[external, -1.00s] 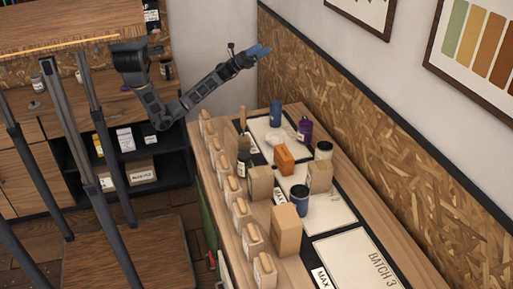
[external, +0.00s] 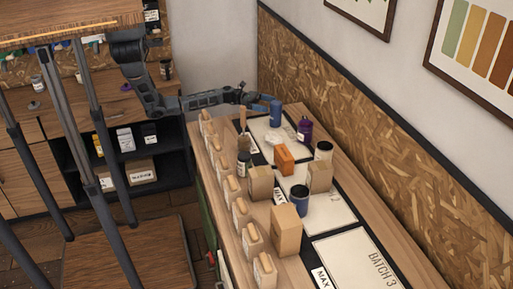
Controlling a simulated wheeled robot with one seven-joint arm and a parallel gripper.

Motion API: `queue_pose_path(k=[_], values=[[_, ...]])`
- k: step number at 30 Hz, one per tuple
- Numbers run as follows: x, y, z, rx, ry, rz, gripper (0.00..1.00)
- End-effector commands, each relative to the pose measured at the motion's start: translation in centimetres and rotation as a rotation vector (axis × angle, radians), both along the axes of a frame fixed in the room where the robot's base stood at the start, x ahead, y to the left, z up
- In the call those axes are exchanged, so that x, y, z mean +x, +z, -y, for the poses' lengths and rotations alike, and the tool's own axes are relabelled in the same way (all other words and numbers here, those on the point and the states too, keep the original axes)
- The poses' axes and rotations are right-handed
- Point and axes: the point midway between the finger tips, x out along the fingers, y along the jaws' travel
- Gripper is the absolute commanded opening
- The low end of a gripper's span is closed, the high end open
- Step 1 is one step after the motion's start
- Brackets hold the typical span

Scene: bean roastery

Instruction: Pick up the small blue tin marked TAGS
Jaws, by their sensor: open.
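A blue cylinder (external: 276,116) stands upright at the far end of the counter, on a pale sheet. A second, darker blue cylinder with a black top (external: 299,205) stands nearer, on the middle sheet. No TAGS marking is readable on either at this size. My gripper (external: 263,104), with blue fingers, is open and low at the far end, just left of the far blue cylinder. The fingers overlap the cylinder's edge in this view, so I cannot tell whether they touch it or surround it.
Tan boxes (external: 286,229) stand nearer, and several tan bags line the left edge. The OSB wall (external: 345,145) bounds the right side.

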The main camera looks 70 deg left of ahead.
Motion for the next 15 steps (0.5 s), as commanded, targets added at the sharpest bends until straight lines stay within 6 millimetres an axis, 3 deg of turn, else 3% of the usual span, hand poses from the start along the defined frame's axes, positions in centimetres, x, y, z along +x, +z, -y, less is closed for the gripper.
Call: queue_pose_path(k=[15], values=[[3.0,0.3,2.9,0.001,-0.004,-0.001,0.91]])
